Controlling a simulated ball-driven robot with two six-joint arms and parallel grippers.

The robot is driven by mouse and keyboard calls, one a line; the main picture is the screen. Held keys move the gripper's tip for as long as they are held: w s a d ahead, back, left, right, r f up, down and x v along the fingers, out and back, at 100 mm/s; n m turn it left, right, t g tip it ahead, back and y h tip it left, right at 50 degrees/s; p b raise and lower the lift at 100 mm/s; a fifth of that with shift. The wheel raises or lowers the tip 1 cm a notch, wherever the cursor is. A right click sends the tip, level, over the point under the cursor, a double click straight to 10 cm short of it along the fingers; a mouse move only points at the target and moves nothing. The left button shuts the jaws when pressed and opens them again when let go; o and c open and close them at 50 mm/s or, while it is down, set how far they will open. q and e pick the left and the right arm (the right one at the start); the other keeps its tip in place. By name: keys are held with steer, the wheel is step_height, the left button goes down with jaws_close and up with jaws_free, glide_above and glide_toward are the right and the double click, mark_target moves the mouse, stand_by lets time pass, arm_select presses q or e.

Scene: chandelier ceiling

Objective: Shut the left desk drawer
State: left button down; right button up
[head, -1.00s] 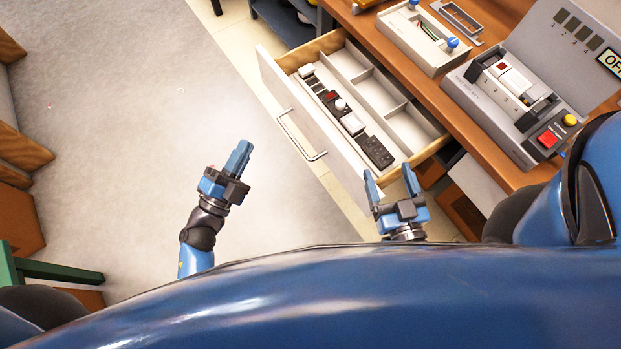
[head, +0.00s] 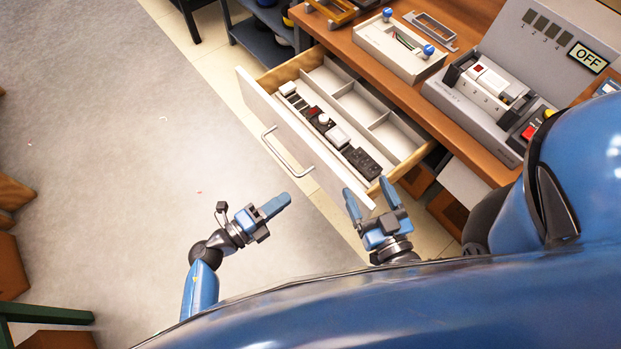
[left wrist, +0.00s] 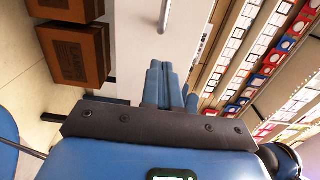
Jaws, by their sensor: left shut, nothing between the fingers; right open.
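The left desk drawer (head: 300,135) is pulled out from the desk, with its white front panel facing the open floor. Its metal bar handle (head: 287,152) is on that front. The drawer front also shows in the left wrist view (left wrist: 145,35). My left gripper (head: 276,205) is shut and empty, apart from the drawer front and below the handle in the head view. My right gripper (head: 368,198) is open and empty, near the drawer's near front corner in the picture; whether it touches is unclear.
The drawer holds a row of dark and white modules (head: 330,130) beside empty compartments. On the wooden desktop (head: 390,85) stand a grey tray with blue knobs (head: 402,48) and a grey panel with an OFF sign (head: 587,57). Open grey floor (head: 110,130) lies left of the drawer.

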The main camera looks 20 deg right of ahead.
mark_target(321, 173)
arm_select(q)
steer(key=b+x, duration=0.1)
steer(key=x, duration=0.8)
steer(key=shift+d+f, duration=0.1)
steer(key=shift+d, duration=0.1)
arm_select(e)
steer(key=shift+f, duration=0.55)
arm_select(q)
steer(key=shift+w, duration=0.1)
arm_select(e)
steer(key=shift+d+r, duration=0.1)
